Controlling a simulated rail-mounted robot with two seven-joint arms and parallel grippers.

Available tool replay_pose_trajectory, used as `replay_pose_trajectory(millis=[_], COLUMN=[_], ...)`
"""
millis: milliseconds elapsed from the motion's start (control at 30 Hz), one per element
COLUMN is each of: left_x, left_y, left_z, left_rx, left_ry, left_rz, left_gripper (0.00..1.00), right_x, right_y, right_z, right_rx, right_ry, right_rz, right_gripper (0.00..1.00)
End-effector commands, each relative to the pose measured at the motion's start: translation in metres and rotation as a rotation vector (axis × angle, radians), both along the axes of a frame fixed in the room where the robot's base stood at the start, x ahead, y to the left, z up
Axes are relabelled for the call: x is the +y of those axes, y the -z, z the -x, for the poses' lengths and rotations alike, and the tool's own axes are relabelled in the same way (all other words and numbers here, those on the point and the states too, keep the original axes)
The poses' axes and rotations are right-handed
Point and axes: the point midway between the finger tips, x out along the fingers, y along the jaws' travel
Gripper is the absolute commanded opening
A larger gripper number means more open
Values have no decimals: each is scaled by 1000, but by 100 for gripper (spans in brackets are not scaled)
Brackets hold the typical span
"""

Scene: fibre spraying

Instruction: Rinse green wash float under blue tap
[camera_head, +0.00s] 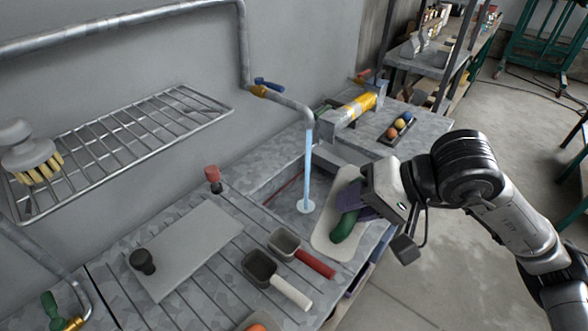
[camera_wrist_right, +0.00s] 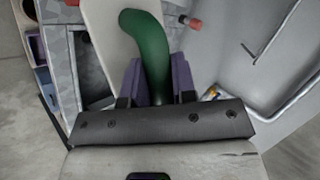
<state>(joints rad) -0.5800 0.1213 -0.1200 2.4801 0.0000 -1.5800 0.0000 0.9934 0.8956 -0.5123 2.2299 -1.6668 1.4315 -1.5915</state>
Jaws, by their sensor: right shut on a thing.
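The wash float has a green curved handle (camera_head: 344,227) and a pale, rounded flat plate (camera_head: 322,241) beneath it. My right gripper (camera_head: 356,201) has its purple fingers shut on the green handle. The wrist view shows the handle (camera_wrist_right: 152,48) between both fingers (camera_wrist_right: 157,82), with the pale plate (camera_wrist_right: 105,35) beyond. The blue tap has a blue lever (camera_head: 268,83) and a downward spout (camera_head: 309,118). A blue water stream (camera_head: 308,165) runs from it into the sink. The float is just right of the stream and appears apart from it. My left gripper is out of view.
Two scoops, with red (camera_head: 314,264) and white (camera_head: 291,293) handles, lie in front of the sink (camera_head: 285,204). A grey board (camera_head: 185,250) lies left. A wire rack (camera_head: 125,140) holds a brush (camera_head: 30,155). A tray of balls (camera_head: 398,130) is behind.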

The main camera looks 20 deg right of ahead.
Motion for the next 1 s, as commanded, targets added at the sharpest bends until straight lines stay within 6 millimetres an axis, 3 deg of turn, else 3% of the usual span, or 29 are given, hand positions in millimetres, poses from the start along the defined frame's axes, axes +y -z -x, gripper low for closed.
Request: replay_pose_trajectory(millis=[167, 1000], left_x=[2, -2], left_y=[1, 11], left_z=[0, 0], left_rx=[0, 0], left_ry=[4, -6], left_rz=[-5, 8], left_gripper=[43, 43], right_x=[1, 26], right_y=[0, -1], right_z=[3, 63], right_rx=[-2, -2], right_ry=[-1, -1], right_rz=[0, 0], right_gripper=[0, 0])
